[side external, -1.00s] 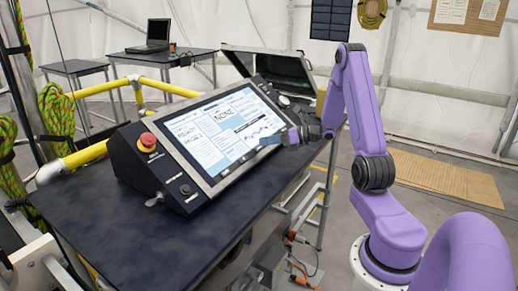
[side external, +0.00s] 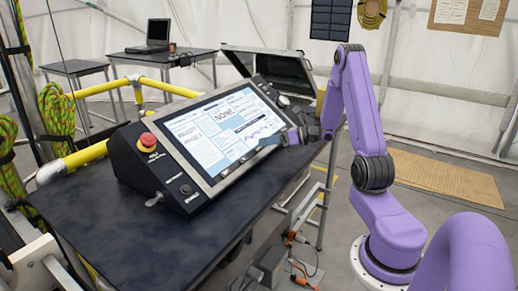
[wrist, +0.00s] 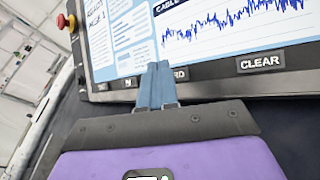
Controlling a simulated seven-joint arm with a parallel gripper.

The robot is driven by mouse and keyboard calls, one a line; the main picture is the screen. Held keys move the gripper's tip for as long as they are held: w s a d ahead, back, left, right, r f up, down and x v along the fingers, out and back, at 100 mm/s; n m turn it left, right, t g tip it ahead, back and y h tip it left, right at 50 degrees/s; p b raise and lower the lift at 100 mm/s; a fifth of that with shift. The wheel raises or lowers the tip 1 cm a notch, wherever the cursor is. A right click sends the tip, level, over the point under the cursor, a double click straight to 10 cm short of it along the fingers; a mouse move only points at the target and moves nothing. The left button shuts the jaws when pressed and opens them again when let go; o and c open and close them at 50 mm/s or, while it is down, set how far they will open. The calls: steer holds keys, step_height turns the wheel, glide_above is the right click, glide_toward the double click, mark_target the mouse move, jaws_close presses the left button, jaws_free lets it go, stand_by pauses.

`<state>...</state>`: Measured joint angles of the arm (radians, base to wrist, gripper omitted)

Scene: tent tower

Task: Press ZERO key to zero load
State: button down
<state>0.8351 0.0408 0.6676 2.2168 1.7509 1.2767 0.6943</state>
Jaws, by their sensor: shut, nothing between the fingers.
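The console (side external: 222,130) is a dark slanted box with a lit screen (side external: 220,135), standing on a dark table. In the wrist view, a row of keys runs along the bezel below the screen. The CLEAR key (wrist: 260,62) is readable at the right. Another key (wrist: 180,74), ending in "RD", is partly covered by my fingers. Smaller keys (wrist: 130,82) lie to the left, and I cannot read a ZERO label on any. My gripper (wrist: 157,72) is shut and empty, its blue fingertips over the lower bezel. I cannot tell whether they touch it.
A red emergency button (side external: 148,140) sits on the console's left end. The dark table (side external: 130,225) is clear in front. An open case (side external: 268,66) stands behind the console. Yellow rails (side external: 88,154) and a laptop (side external: 158,32) are farther back.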

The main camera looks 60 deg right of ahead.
steer(key=shift+w+f, duration=0.15)
steer(key=shift+f, duration=0.05)
steer(key=shift+w+f, duration=0.2)
steer(key=shift+f, duration=0.05)
stand_by(0.8)
stand_by(0.3)
steer(key=shift+s+r, duration=0.45)
steer(key=shift+r, duration=0.15)
steer(key=shift+r, duration=0.1)
steer(key=s+r, duration=0.1)
steer(key=r, duration=0.1)
steer(key=s+r, duration=0.2)
stand_by(0.4)
steer(key=shift+w, duration=0.1)
stand_by(0.3)
